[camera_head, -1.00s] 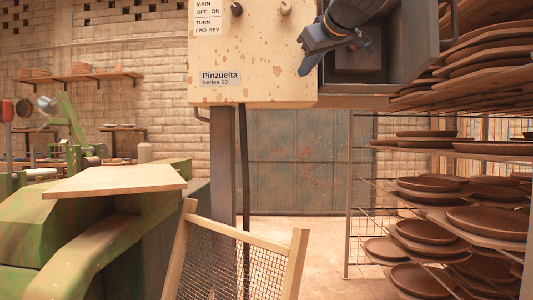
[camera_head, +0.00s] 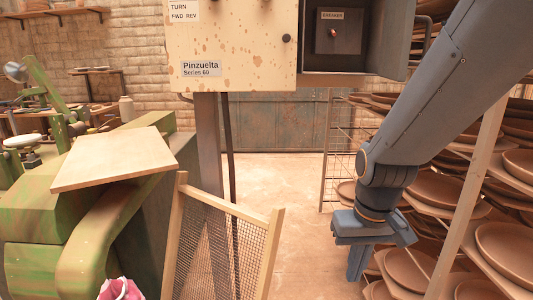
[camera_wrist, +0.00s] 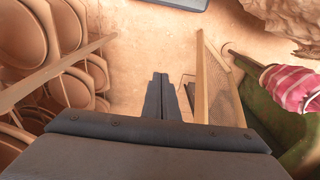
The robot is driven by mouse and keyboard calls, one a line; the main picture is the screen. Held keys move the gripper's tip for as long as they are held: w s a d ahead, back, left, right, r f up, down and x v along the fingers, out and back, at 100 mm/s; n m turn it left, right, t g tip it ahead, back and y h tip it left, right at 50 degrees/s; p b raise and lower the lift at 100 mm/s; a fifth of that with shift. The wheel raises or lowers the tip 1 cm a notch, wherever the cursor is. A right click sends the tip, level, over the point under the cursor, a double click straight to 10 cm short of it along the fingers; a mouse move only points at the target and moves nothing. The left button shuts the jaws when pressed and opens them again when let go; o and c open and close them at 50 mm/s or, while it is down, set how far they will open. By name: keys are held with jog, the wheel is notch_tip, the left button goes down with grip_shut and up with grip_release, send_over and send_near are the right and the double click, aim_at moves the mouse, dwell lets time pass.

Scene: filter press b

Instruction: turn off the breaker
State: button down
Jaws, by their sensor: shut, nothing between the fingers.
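The breaker (camera_head: 333,33) is a small reddish-orange knob or lever on a dark panel labelled BREAKER, inside an open grey box (camera_head: 350,62) at the top of the head view. The lever is too small to read its position. My gripper (camera_head: 358,264) hangs low at the right, well below the box and apart from it, pointing down. Its fingers also show in the wrist view (camera_wrist: 160,82), close together with nothing between them. The breaker is out of the wrist view.
A cream Pinzuelta control box (camera_head: 235,45) stands left of the breaker box. A rack of brown plates (camera_head: 437,188) is close to my arm on the right. A wooden-framed mesh screen (camera_head: 225,235) leans below the control box. Open floor (camera_head: 275,180) lies between screen and rack.

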jog(key=c, duration=2.4)
grip_release()
jog(key=shift+g, duration=0.5)
jog(key=s, duration=0.3)
jog(key=s+p, duration=0.1)
jog(key=s, duration=0.1)
jog(key=shift+s+d+f, duration=0.1)
jog(key=shift+d+f, duration=0.3)
jog(key=o, duration=0.6)
jog(key=shift+s+f+m, duration=0.2)
jog(key=shift+s+m, duration=0.1)
jog(key=shift+c, duration=0.2)
jog(key=n+t+b, duration=0.3)
jog(key=t+b, duration=0.6)
jog(key=t, duration=1.3)
send_near(335, 35)
jog(key=w, duration=0.2)
jog(key=x, duration=0.2)
jog(key=p+x, duration=0.1)
jog(key=x, duration=0.4)
jog(key=shift+w+r, duration=0.15)
jog(key=shift+r, duration=0.25)
